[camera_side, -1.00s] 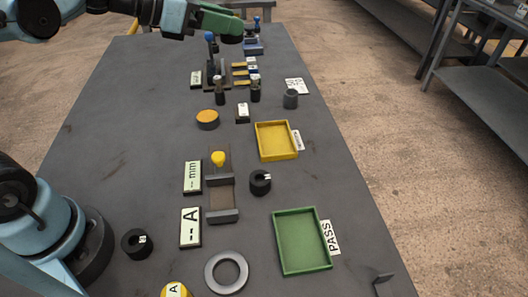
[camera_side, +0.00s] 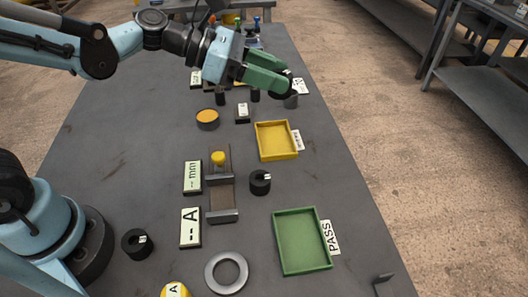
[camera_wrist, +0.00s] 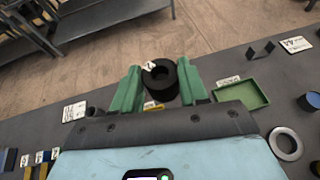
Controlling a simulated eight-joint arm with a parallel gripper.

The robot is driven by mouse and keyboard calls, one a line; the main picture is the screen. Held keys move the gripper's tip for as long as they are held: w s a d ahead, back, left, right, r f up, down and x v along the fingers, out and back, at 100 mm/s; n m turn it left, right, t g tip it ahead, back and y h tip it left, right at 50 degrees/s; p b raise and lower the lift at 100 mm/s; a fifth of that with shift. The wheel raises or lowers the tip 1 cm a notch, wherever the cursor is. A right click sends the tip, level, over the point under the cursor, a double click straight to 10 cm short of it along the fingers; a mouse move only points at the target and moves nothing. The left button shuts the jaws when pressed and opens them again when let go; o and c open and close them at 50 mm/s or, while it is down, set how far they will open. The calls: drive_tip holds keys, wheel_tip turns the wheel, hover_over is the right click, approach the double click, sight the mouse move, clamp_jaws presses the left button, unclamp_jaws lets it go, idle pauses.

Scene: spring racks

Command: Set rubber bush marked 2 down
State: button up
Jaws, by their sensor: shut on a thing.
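My gripper (camera_side: 286,76) is shut on a black ring-shaped rubber bush (camera_wrist: 164,95). In the wrist view the bush sits between the two green fingers, with a white tag that looks like a 2 on its upper left. In the side view the fingers are raised over the far part of the bench, beyond the yellow tray (camera_side: 260,154), and mostly hide the bush. Two other black bushes stand on the bench. One (camera_side: 261,187) is right of the gauge with the yellow knob, and one (camera_side: 131,250) is near my base.
A green tray (camera_side: 283,267) with a PASS label lies at the near right. A grey ring (camera_side: 212,277), display blocks (camera_side: 190,228) and an orange-topped disc (camera_side: 207,119) stand on the bench. Several small parts stand at the far end.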

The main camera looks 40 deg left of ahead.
drive_tip(key=s+d+f+m+g+h, duration=0.2)
drive_tip(key=s+d+f+m+g, duration=0.5)
drive_tip(key=s+d, duration=0.3)
drive_tip(key=shift+d+f+g, duration=0.4)
drive_tip(key=shift+d+f, duration=0.4)
drive_tip(key=shift+d, duration=0.4)
drive_tip(key=w+a+f, duration=0.1)
drive_tip(key=w+f, duration=0.1)
drive_tip(key=w, duration=0.1)
drive_tip(key=w+a+f, duration=0.2)
drive_tip(key=w, duration=0.2)
drive_tip(key=w+a+f, duration=0.2)
drive_tip(key=w+f, duration=0.1)
drive_tip(key=shift+w+a, duration=0.15)
drive_tip(key=shift+a, duration=0.1)
drive_tip(key=shift+f, duration=1.8)
